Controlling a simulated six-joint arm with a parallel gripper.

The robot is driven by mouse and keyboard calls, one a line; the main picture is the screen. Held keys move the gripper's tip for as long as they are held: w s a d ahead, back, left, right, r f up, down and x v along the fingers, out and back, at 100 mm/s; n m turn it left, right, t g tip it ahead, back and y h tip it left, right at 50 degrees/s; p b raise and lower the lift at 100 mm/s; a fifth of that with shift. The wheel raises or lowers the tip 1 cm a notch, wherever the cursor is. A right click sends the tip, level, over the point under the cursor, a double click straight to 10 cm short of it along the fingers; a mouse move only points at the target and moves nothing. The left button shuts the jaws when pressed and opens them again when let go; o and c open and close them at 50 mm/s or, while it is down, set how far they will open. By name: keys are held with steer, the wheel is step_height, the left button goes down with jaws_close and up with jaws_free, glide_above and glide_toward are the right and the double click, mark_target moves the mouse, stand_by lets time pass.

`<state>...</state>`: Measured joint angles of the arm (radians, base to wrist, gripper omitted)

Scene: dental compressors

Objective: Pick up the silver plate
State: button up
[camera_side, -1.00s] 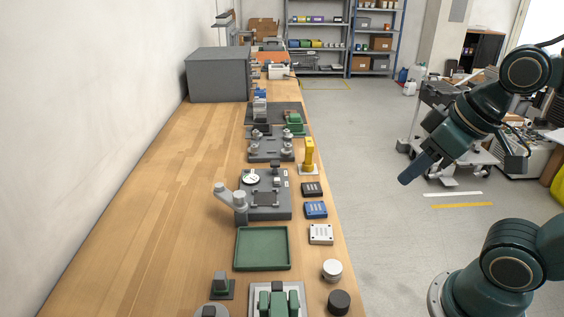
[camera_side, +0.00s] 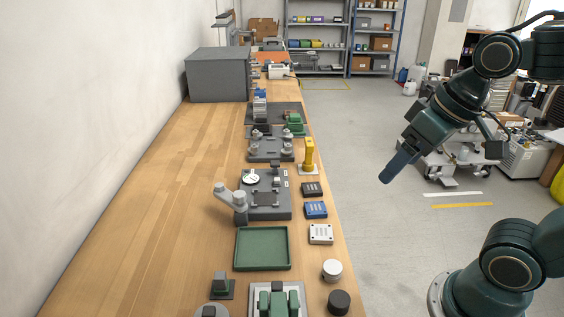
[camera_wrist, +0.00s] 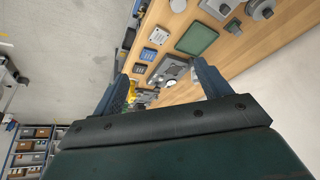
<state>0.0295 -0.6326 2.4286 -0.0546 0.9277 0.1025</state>
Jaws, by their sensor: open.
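The silver plate (camera_side: 320,234) is a small pale square block with dark holes near its corners. It lies flat near the bench's right edge, between the blue block (camera_side: 316,210) and a silver round part (camera_side: 332,270). In the wrist view the silver plate (camera_wrist: 158,34) shows beyond the fingers, near the top. My gripper (camera_side: 386,180) is in the air to the right of the bench, above the floor, well apart from the plate. In the wrist view my gripper (camera_wrist: 158,72) has its two fingers spread wide with nothing held between them.
A green tray (camera_side: 262,268) lies left of the plate. A dark block (camera_side: 312,189) and a yellow upright part (camera_side: 308,155) stand farther along the edge. A black round part (camera_side: 339,302) is nearer. The bench's left side (camera_side: 140,215) is clear.

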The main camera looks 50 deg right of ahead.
steer(key=w+f+m+g+y, duration=0.1)
steer(key=w+f+m+g, duration=0.3)
steer(key=w, duration=0.7)
steer(key=w+d+f+m+g+y, duration=0.2)
steer(key=w+d+f+m, duration=0.3)
steer(key=w+f, duration=0.3)
steer(key=shift+w+d+f+g, duration=0.2)
steer(key=shift+f+g, duration=0.1)
steer(key=shift+g, duration=0.5)
steer(key=shift+a+f, duration=0.1)
steer(key=shift+f, duration=0.05)
glide_above(321, 231)
steer(key=w+d, duration=0.2)
steer(key=shift+s+f, duration=0.15)
steer(key=shift+f, duration=3.7)
steer(key=shift+x, duration=2.6)
